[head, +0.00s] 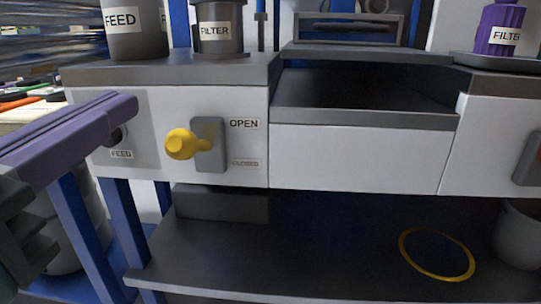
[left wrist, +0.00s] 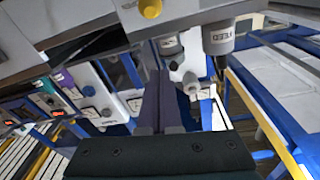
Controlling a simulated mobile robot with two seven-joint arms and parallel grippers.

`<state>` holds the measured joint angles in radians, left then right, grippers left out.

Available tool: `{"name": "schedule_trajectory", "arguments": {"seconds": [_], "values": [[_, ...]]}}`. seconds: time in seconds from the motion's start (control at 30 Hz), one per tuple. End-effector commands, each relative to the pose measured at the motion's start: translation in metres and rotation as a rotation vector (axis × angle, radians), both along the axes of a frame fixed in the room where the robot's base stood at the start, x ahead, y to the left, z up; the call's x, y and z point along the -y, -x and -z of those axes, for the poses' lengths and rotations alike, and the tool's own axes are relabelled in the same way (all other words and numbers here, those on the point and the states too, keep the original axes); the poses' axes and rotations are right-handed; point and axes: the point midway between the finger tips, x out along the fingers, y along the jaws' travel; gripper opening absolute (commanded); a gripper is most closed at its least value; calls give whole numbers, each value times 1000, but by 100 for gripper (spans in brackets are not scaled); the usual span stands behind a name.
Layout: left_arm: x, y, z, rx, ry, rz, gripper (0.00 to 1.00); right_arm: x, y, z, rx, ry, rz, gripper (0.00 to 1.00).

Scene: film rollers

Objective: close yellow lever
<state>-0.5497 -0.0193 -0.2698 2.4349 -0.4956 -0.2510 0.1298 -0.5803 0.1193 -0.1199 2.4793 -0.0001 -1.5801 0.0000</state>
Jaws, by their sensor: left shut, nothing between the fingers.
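The yellow lever (head: 181,144) has a round knob and sticks out from a grey plate (head: 209,160) on the white front panel. The OPEN label (head: 244,124) is at the plate's upper right and the CLOSED label (head: 245,163) at its lower right. The knob is about level with the plate's middle. My left gripper (head: 128,106) has purple fingers, shut and empty, up and left of the knob and apart from it in the picture. The left wrist view shows the shut fingers (left wrist: 162,78) and a yellow round knob (left wrist: 150,8) at the top edge.
A FEED container (head: 134,38) and a FILTER container (head: 217,32) stand on the ledge above. A dark open bin (head: 365,92) is right of the lever. A yellow ring (head: 437,254) lies on the dark lower shelf (head: 330,265). Blue posts (head: 85,220) stand below left.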

Motion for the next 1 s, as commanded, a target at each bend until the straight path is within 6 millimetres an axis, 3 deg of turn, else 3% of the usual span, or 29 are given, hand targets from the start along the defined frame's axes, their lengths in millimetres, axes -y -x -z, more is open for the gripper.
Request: {"name": "schedule_trajectory", "arguments": {"seconds": [0.03,0.13,0.67,1.0], "values": [[1,0,14,15,0,4,0,0,0,17,0,0,0,76],[3,1,18,32,-1,8,0,0,0,24,0,0,0,76],[4,-2,15,43,-2,10,0,0,0,25,1,0,-1,76],[8,-45,9,47,-5,11,0,0,0,30,1,0,-1,76]]}}
